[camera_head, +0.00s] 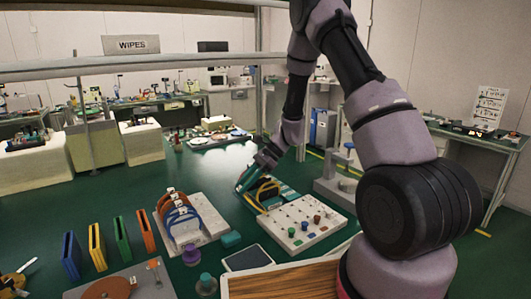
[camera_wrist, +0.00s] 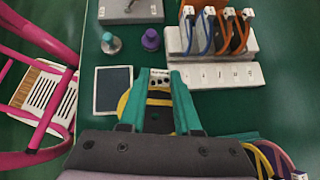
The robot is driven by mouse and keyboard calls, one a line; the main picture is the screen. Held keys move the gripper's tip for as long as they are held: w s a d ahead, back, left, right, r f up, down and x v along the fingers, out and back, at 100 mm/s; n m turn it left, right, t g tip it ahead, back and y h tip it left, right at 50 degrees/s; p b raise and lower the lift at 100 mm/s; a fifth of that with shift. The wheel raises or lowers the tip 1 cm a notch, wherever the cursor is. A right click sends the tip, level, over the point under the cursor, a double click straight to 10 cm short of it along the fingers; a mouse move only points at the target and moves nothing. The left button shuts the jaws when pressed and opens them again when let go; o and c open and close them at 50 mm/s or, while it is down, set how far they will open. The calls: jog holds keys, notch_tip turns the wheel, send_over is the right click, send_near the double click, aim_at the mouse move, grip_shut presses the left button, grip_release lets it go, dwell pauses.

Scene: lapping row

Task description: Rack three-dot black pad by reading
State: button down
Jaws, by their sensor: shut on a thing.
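My gripper (camera_wrist: 160,82) has teal fingers, shut on a small piece with a white tag (camera_wrist: 160,72) and dark marks. The marks are too small to read surely. A dark pad with a yellow edge (camera_wrist: 125,104) shows behind the fingers; most of it is hidden. In the head view my gripper (camera_head: 241,187) is low over the bench, right of the white rack (camera_head: 212,227). The rack also shows in the wrist view (camera_wrist: 258,76), with a row of labelled spaces in front. Blue, orange and dark looped pads (camera_wrist: 213,36) with white dotted tags stand in it.
A dark tablet (camera_wrist: 113,90) lies beside the gripper. Teal-topped (camera_wrist: 110,43) and purple (camera_wrist: 150,40) knobs stand beyond it. A white board with coloured knobs (camera_head: 318,240) is right of the gripper. More tagged loops (camera_wrist: 266,157) are at lower right in the wrist view.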

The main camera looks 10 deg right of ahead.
jog(key=w+r+m+t+y, duration=0.3)
jog(key=w+m+t, duration=0.6)
jog(key=w+t, duration=0.15)
jog(key=w+d+m+t+h, duration=0.5)
jog(key=w+d+m+t, duration=0.2)
jog(key=d, duration=0.4)
jog(key=shift+w+t+h, duration=0.3)
jog(key=shift+t, duration=0.45)
jog(key=shift+s, duration=0.1)
jog(key=shift+f, duration=2.8)
jog(key=shift+f, duration=0.15)
jog(key=shift+f, duration=0.3)
jog(key=shift+f, duration=1.7)
